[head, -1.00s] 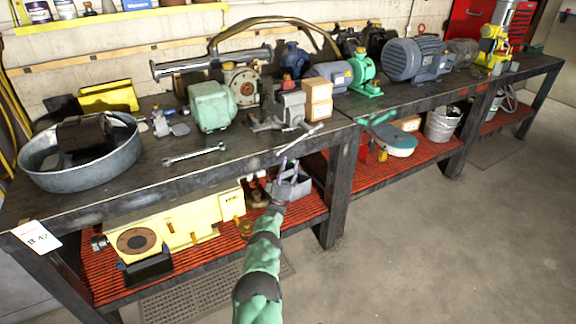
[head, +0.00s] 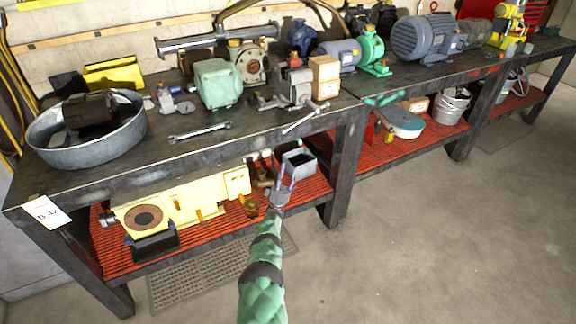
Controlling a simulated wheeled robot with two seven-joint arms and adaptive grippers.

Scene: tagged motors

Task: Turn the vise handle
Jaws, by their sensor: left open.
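The grey vise (head: 297,88) stands near the front edge of the bench top, left of a wooden block. Its handle (head: 306,117) is a thin metal bar that slants over the bench's front edge. My left gripper (head: 283,178) is open and empty, below and slightly left of the handle, in front of the lower shelf. It is apart from the handle. My green-sleeved left arm comes up from the bottom of the view. My right gripper is not in view.
A wrench (head: 200,132) lies on the bench top (head: 105,192) left of the vise. A round metal tub (head: 86,150) sits further left. Several motors and pumps stand behind. A grey bin (head: 296,160) and a yellow machine (head: 185,205) stand on the red lower shelf. The floor in front is clear.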

